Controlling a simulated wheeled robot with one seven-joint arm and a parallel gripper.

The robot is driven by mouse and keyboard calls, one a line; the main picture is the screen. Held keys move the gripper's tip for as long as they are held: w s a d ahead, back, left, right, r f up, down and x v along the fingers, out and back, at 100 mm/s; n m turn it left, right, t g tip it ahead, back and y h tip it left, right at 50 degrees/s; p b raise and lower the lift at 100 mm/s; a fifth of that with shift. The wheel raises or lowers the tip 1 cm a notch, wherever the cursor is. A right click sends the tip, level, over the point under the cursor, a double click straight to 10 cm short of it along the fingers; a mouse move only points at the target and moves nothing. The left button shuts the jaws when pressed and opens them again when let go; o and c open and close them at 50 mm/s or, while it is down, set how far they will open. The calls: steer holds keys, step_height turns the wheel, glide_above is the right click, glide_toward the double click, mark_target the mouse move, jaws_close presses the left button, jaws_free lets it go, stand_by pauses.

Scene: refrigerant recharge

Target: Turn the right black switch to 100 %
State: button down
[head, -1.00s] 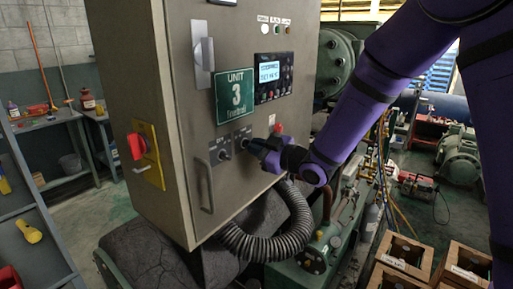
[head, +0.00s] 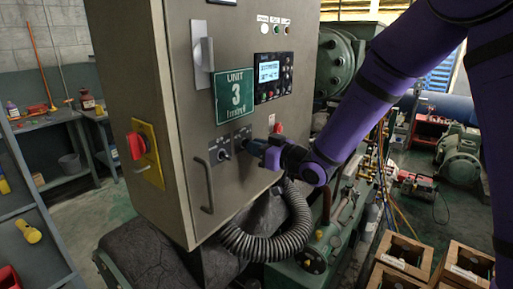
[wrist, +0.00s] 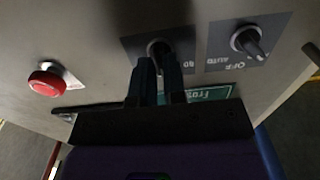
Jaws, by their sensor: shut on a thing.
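The right black switch (wrist: 158,47) is on a dark plate on the cabinet door; its pointer angle is mostly hidden by my fingers. My gripper (wrist: 159,66) is shut on this switch, one finger on each side. In the head view my gripper (head: 255,148) reaches in from the right and covers most of the switch. The left black switch (head: 223,154), marked OFF and AUTO, sits beside it and also shows in the wrist view (wrist: 248,42). The lit display (head: 268,72) is above; its text is too small to read.
A red button (head: 278,127) sits just right of my gripper, also in the wrist view (wrist: 45,83). A door handle (head: 204,186) stands out at lower left. A ribbed hose (head: 255,247) hangs below.

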steer(key=m, duration=0.4)
steer(key=shift+m, duration=0.3)
steer(key=m, duration=0.3)
steer(key=c, duration=1.3)
jaws_free()
steer(key=shift+o, duration=0.2)
steer(key=v, duration=0.9)
